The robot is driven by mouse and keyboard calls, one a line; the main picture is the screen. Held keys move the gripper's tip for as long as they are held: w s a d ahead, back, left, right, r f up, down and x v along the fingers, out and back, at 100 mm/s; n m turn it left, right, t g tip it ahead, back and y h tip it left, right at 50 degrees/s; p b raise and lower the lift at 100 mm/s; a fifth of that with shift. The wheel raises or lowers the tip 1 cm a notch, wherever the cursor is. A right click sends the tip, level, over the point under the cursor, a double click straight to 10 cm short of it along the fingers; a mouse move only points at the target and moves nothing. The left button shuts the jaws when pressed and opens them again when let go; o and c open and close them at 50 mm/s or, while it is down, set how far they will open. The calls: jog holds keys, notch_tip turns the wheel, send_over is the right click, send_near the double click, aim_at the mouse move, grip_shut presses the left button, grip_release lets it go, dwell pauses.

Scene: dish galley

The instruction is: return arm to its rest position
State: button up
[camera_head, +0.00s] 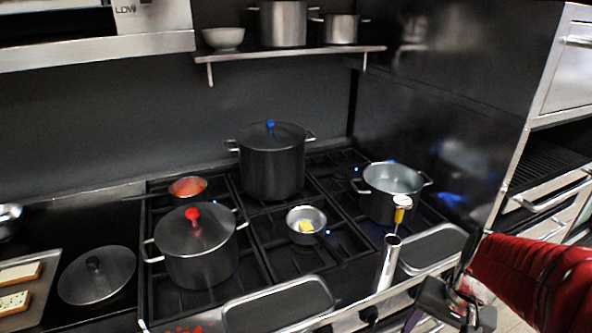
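My arm, in a red ribbed sleeve (535,277), comes in from the right edge at the lower right. My gripper (450,304) is at its lower left end, in front of the stove's front edge. Its fingers are small, dark and partly cut off by the bottom edge, so I cannot tell whether they are open or shut. I see no object held in it. A shiny upright metal cylinder (388,264) stands just left of the gripper, apart from it in the picture.
The stove holds a red-knobbed pot (197,262), a tall blue-knobbed pot (271,168), an open pot (377,207) and a small pan with something yellow (296,216). Trays (276,310) line the front. A shelf (290,52) hangs above; drawers (560,200) stand right.

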jog(key=s+a+r+n+t+h, duration=0.1)
jog(key=a+r+n+t, duration=0.3)
jog(key=a+r+n, duration=0.3)
jog(key=a+r, duration=0.5)
jog(key=a, duration=0.1)
jog(key=shift+s+t, duration=0.3)
jog(key=shift+t, duration=0.1)
jog(key=shift+r, duration=0.1)
dwell(0.6)
